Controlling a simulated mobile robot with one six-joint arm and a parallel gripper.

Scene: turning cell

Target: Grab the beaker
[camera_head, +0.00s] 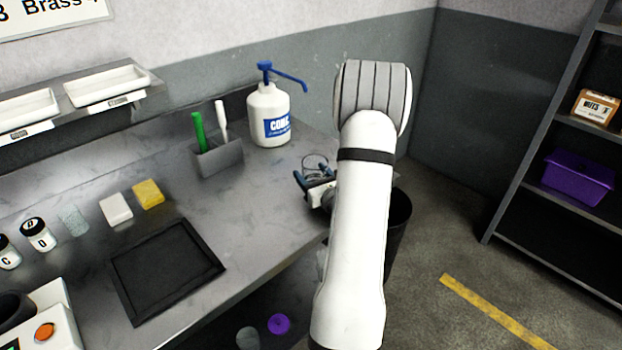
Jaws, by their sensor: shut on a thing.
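The beaker (315,163) is a small clear glass vessel near the right end of the grey bench. Its upper part and rim show; its lower part is hidden behind my gripper. My gripper (314,181), with dark blue fingers, is shut on the beaker, one finger on each side of it. My white arm covers the area just right of the gripper. I cannot tell whether the beaker's base touches the bench.
A white pump bottle (269,115) and a grey holder (218,158) with green and white handles stand behind and left. A black tray (166,272) lies on the bench's front. A dark bin (398,222) stands beyond the bench's right end.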

